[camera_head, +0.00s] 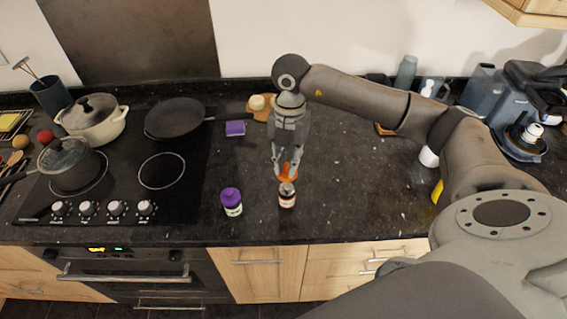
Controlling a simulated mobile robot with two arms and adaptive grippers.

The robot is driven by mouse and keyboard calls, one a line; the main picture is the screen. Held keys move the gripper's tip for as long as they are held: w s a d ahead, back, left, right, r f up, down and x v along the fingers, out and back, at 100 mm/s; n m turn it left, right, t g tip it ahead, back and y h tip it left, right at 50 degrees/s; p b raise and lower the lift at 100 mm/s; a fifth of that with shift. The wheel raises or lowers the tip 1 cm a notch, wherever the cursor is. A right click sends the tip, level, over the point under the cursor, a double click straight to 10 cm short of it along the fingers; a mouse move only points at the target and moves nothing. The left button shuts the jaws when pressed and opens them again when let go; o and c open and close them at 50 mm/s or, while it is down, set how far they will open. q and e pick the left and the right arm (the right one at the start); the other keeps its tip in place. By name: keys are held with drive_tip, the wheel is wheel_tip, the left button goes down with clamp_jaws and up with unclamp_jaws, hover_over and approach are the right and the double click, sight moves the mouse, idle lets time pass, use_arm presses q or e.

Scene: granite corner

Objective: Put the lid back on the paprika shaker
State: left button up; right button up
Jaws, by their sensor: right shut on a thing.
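The paprika shaker (287,201) stands upright on the dark counter near its front edge, a small jar with dark red contents, a pale label and a greyish top. My right gripper (288,168) points down just above and behind it in the head view. It is shut on an orange lid (288,173). The lid shows close above the shaker's top; I cannot tell whether they touch. My left gripper is not in view.
A purple-capped jar (231,203) stands left of the shaker. The hob (115,178) with a black pan (174,118) and pots is at left. Counter right of the shaker is clear.

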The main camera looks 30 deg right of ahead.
drive_tip(key=shift+d+f, duration=0.15)
drive_tip(key=shift+f, duration=0.2)
drive_tip(key=shift+d+f+b, duration=0.1)
drive_tip(key=shift+f+b, duration=0.15)
drive_tip(key=shift+b, duration=0.1)
drive_tip(key=shift+f, duration=0.4)
drive_tip(key=shift+f+b, duration=0.35)
drive_tip(key=shift+b, duration=0.15)
drive_tip(key=shift+a+f+b, duration=0.25)
drive_tip(key=shift+f+b, duration=0.65)
drive_tip(key=shift+f, duration=0.3)
drive_tip(key=shift+d+f+b, duration=0.1)
drive_tip(key=shift+f+b, duration=0.35)
drive_tip(key=shift+f, duration=0.2)
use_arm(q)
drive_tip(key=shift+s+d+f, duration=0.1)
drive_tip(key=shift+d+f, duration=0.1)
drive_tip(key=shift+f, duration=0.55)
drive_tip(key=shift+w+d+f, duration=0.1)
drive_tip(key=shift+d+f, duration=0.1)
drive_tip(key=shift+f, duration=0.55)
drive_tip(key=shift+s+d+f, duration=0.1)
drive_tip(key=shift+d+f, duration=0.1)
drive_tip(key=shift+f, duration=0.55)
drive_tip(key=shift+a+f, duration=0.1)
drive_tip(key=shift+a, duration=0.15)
